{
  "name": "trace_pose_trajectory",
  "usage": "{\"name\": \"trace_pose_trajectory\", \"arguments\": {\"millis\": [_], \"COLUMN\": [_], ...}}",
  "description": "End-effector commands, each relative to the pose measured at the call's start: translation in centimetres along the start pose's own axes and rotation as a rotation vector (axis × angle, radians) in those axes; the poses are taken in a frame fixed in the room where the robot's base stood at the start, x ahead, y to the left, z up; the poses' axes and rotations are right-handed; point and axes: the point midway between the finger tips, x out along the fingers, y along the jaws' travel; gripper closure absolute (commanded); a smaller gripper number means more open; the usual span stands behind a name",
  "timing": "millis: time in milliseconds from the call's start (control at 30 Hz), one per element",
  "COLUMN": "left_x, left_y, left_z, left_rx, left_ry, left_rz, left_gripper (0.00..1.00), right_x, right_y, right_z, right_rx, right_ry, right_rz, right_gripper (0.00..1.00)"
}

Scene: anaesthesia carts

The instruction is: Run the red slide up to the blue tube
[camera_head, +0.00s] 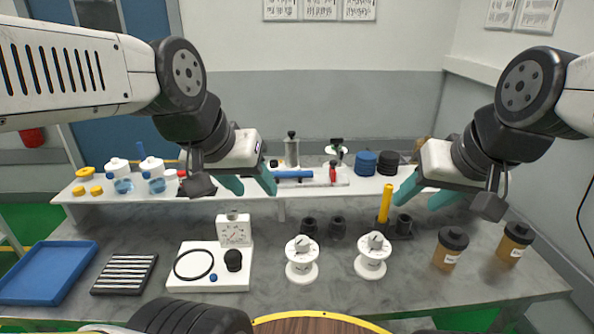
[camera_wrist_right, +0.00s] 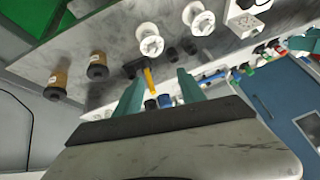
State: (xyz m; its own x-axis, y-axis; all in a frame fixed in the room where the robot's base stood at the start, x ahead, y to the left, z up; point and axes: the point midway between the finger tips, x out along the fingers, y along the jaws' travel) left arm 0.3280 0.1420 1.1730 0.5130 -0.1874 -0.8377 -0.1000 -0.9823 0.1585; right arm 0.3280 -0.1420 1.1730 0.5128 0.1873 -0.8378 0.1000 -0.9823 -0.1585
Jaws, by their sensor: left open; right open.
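The blue tube (camera_head: 294,174) lies level on the raised white shelf, near its middle. The small upright red slide (camera_head: 332,173) stands just right of the tube's right end, on a pale base (camera_head: 342,181); a small gap seems to show between them. My left gripper (camera_head: 252,184) is open and empty, with its teal fingers just left of the blue tube. My right gripper (camera_head: 422,195) is open and empty, right of the red slide and near the yellow cylinder (camera_head: 385,204). Its open fingers also show in the right wrist view (camera_wrist_right: 158,92).
Blue and black discs (camera_head: 366,163) sit on the shelf between the red slide and my right gripper. White spools (camera_head: 301,260), a dial stand (camera_head: 234,230), brown bottles (camera_head: 450,248) and a blue tray (camera_head: 47,272) stand on the grey bench (camera_head: 345,285). Clear-blue bottles (camera_head: 152,175) stand at left.

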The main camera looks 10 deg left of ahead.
Motion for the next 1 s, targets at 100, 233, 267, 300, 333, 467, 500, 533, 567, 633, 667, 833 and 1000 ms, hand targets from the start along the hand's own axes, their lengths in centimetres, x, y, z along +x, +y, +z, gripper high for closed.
{"name": "trace_pose_trajectory", "arguments": {"millis": [100,233,267,300,333,467,500,533,567,633,667,833,1000], "left_x": [0.0,0.0,0.0,0.0,0.0,0.0,0.0,0.0,0.0,0.0,0.0,0.0,0.0], "left_y": [0.0,0.0,0.0,0.0,0.0,0.0,0.0,0.0,0.0,0.0,0.0,0.0,0.0], "left_z": [0.0,0.0,0.0,0.0,0.0,0.0,0.0,0.0,0.0,0.0,0.0,0.0,0.0], "left_rx": [0.0,0.0,0.0,0.0,0.0,0.0,0.0,0.0,0.0,0.0,0.0,0.0,0.0], "left_ry": [0.0,0.0,0.0,0.0,0.0,0.0,0.0,0.0,0.0,0.0,0.0,0.0,0.0], "left_rz": [0.0,0.0,0.0,0.0,0.0,0.0,0.0,0.0,0.0,0.0,0.0,0.0,0.0], "left_gripper": [0.53,0.53,0.53,0.53,0.53,0.53,0.53,0.53,0.53,0.53,0.53,0.53,0.53], "right_x": [0.0,0.0,0.0,0.0,0.0,0.1,0.3,0.5,0.8,1.7,2.2,6.7,12.2], "right_y": [0.0,0.0,0.0,0.0,0.0,0.0,-0.1,-0.1,-0.2,-0.3,-0.4,-0.9,-1.1], "right_z": [0.0,0.0,0.0,0.0,0.0,-0.7,-1.4,-2.1,-2.9,-5.4,-6.6,-13.6,-19.3], "right_rx": [0.0,0.0,0.0,0.0,0.0,0.006,0.011,0.016,0.021,0.038,0.048,0.112,0.192], "right_ry": [0.0,0.0,0.0,0.0,0.0,-0.003,-0.006,-0.008,-0.011,-0.02,-0.024,-0.044,-0.06], "right_rz": [0.0,0.0,0.0,0.0,0.0,0.003,0.006,0.007,0.009,0.013,0.014,-0.008,-0.057], "right_gripper": [0.53,0.53,0.53,0.53,0.55,0.8,0.88,0.94,1.0,1.0,1.0,1.0,1.0]}}
